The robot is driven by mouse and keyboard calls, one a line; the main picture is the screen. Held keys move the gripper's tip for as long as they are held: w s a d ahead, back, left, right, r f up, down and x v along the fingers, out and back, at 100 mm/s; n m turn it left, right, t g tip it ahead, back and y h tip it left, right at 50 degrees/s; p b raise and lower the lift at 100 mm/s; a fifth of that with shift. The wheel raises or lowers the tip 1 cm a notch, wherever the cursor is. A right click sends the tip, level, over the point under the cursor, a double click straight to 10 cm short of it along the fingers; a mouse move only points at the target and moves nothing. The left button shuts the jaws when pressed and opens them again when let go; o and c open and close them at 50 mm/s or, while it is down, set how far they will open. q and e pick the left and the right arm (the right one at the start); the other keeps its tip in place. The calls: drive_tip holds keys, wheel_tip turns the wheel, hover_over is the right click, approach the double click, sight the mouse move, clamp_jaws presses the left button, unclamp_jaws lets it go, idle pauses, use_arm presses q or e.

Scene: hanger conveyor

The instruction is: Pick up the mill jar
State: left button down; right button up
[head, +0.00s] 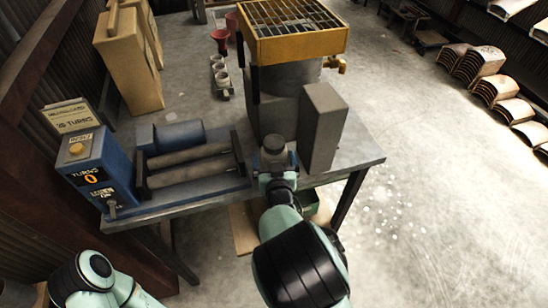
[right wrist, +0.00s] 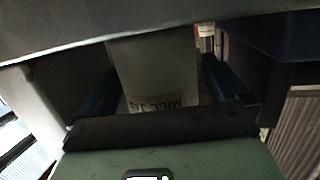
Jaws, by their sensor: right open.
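The mill jar (head: 273,147) is a small grey cylinder standing at the front of the table, between the roller machine and a grey upright block. In the right wrist view the pale jar (right wrist: 152,72) shows upside down, with a partly hidden "MILL" label. My right gripper (head: 275,172) is at the jar, and in the right wrist view its blue fingers (right wrist: 157,88) stand open on either side of it. A gap shows beside the jar; whether a finger touches it I cannot tell. Only part of my left arm shows at the lower left; its gripper is out of view.
The blue roller machine (head: 185,182) with two rollers and a control box (head: 97,170) fills the table's left. The grey block (head: 323,128) and a drum under a yellow grate (head: 294,30) stand close to the jar. The table's right front corner (head: 362,157) is bare.

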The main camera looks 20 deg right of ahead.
drive_tip(key=shift+w, duration=0.25)
drive_tip(key=c, duration=1.4)
drive_tip(key=shift+c, duration=0.5)
drive_tip(key=shift+r, duration=0.1)
drive_tip(key=shift+r, duration=0.1)
